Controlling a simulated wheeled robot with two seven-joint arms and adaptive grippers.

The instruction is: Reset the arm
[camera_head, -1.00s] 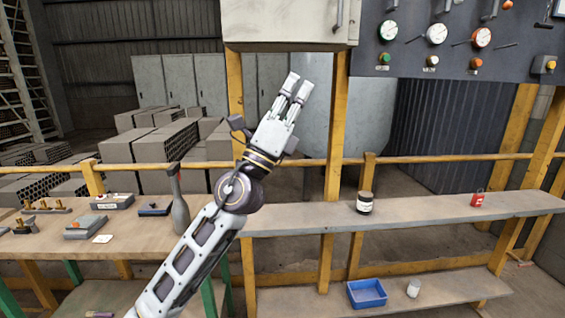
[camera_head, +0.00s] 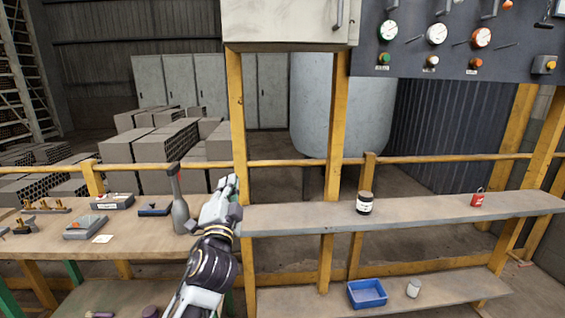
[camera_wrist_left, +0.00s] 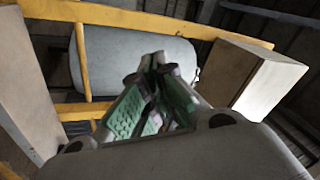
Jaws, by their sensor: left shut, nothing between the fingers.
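My left gripper (camera_head: 228,187) is shut and empty. Part of the left arm is below the picture's edge. My right arm does not show.
A wooden table (camera_head: 140,238) with small tools is at left. A shelf (camera_head: 300,217) holds a dark jar (camera_head: 364,203) and a red object (camera_head: 477,200). A blue bin (camera_head: 367,293) and white cup (camera_head: 413,288) are below. Yellow posts (camera_head: 335,130) stand nearby.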

